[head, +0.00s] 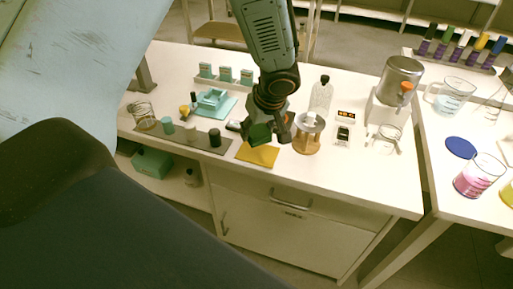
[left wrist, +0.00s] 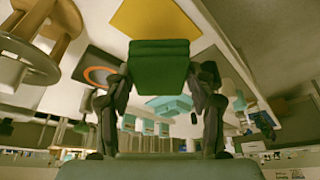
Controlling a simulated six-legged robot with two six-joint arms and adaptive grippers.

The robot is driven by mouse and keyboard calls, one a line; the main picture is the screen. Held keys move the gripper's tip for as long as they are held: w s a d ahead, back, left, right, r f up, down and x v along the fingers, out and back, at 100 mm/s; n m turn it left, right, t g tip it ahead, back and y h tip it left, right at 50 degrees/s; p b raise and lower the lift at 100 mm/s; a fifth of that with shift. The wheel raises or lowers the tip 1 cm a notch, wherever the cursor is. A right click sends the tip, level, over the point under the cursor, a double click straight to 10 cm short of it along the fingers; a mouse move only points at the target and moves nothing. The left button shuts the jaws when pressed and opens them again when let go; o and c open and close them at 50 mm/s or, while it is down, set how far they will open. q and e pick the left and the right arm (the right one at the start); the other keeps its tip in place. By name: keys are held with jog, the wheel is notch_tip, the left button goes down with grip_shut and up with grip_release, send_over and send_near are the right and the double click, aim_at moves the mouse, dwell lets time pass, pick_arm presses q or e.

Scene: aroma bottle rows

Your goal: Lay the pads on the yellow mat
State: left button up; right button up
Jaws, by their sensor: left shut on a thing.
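The yellow mat (head: 257,155) lies flat near the front edge of the white bench, and it also shows in the left wrist view (left wrist: 155,20). My left gripper (head: 267,128) hangs over the back part of the mat. It is shut on a dark green pad (head: 259,134), which looks thick and layered between the fingers in the left wrist view (left wrist: 158,66). The pad hides some of the mat's back edge. Whether it touches the mat I cannot tell. No pad shows on the visible part of the mat. My right gripper is not in view.
A wooden stand (head: 306,140) is close right of the mat. A dark strip with small jars (head: 184,136) is close left. A scale (head: 343,134) is farther right.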

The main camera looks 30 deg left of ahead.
aim_at(259, 154)
pick_arm(q)
jog(key=shift+d+f, duration=0.1)
jog(key=shift+f, duration=0.6)
jog(key=shift+d+f, duration=0.15)
jog(key=shift+f, duration=0.05)
notch_tip(259, 154, down, 3)
jog(key=shift+f+b, duration=0.1)
jog(key=shift+b, duration=0.5)
jog(key=shift+a+f, duration=0.2)
jog(key=shift+f, duration=0.1)
jog(key=shift+d, duration=0.1)
jog(key=shift+d+r, duration=0.1)
